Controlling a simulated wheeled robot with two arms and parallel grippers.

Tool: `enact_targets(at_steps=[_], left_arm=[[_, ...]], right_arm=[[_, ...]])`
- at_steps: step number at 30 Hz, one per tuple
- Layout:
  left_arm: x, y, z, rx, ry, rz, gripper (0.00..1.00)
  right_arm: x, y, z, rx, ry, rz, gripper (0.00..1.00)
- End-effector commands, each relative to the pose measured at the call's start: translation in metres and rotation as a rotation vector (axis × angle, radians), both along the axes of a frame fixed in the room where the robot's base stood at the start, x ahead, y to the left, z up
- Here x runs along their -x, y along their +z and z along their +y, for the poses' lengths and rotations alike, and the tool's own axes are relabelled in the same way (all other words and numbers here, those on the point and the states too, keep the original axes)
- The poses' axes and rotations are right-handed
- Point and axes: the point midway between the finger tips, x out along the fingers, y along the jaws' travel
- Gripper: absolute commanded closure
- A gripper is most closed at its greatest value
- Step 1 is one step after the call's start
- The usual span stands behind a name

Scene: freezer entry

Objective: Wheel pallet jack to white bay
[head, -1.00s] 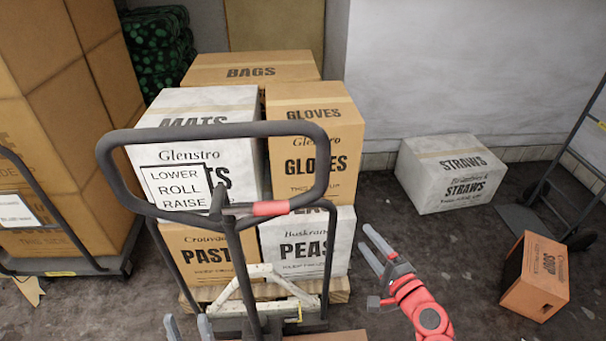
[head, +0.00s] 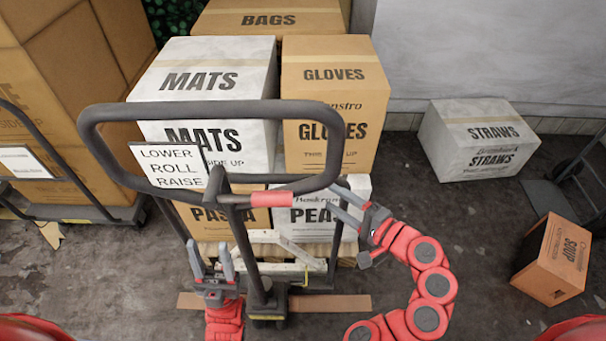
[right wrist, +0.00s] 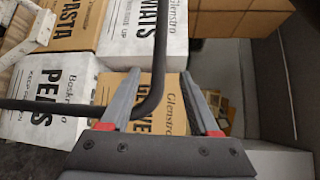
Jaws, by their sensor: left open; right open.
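The pallet jack's dark loop handle (head: 210,107) stands upright, with a red grip (head: 272,199) at its lower right and a LOWER/ROLL/RAISE sign (head: 170,165). Its forks are hidden beneath the loaded wooden pallet (head: 345,250). My left gripper (head: 210,258) is open and empty, low beside the jack's left upright. My right gripper (head: 350,202) is open, just right of the loop's lower right corner. In the right wrist view the bent handle bar (right wrist: 160,50) crosses in front of my right gripper's fingers (right wrist: 165,100); contact is unclear. I see no white bay marking.
MATS (head: 205,80), GLOVES (head: 335,85), BAGS, PASTA and PEAS boxes are stacked on the pallet. A loaded cart (head: 70,212) stands left. A STRAWS box (head: 478,140) and SOUP box (head: 552,260) sit right, near another cart. Floor between jack and SOUP box is mostly clear.

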Motion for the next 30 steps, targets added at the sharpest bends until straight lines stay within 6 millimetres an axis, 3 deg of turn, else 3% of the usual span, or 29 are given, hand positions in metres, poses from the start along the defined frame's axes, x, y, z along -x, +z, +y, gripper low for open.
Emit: enact_targets(at_steps=[8,15,28,30], left_arm=[[0.000,0.015,0.000,0.000,0.000,0.000,0.50],[0.000,0.023,0.000,0.000,0.000,0.000,0.50],[0.000,0.024,0.000,0.000,0.000,0.000,0.50],[0.000,0.024,0.000,0.000,0.000,0.000,0.50]], right_arm=[[-0.039,-0.007,0.043,0.003,0.009,0.004,0.38],[-0.067,-0.013,0.069,0.002,0.002,0.002,0.38],[-0.076,-0.017,0.077,0.002,-0.002,0.001,0.38],[-0.076,-0.017,0.077,0.002,-0.002,0.001,0.47]])
